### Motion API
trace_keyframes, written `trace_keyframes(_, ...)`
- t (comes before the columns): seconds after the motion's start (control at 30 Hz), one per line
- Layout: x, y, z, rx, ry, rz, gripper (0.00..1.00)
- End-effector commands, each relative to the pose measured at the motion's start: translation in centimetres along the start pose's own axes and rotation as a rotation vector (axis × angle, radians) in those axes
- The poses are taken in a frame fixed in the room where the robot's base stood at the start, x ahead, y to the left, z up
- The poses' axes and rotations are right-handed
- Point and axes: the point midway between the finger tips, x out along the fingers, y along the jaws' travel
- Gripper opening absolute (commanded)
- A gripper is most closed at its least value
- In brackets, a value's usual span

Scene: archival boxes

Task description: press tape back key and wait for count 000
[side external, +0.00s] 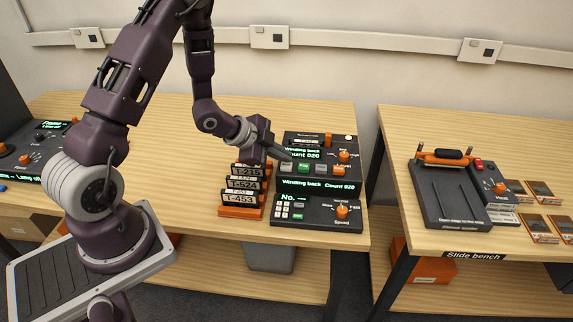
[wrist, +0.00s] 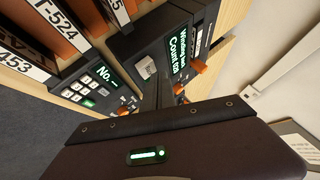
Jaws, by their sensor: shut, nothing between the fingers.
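The dark tape machine (side external: 318,148) stands on the middle bench, with a row of grey, green and orange keys. In the wrist view a pale grey key (wrist: 147,67) lies beside the fingers (wrist: 166,92).
Tapes labelled T-215, T-524 and T-453 stand in an orange rack (side external: 240,211) close left of the machine. A keypad unit (side external: 315,211) with a "Speed" knob sits in front. The slide bench (side external: 450,240) stands right, across a gap.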

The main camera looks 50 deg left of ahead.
Motion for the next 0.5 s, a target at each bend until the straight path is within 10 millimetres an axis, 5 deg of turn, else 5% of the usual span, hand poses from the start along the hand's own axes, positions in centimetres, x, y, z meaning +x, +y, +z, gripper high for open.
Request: trace_keyframes(0.5, -1.22, -0.97, -0.98, 0.0, 0.003, -0.003, 0.0)
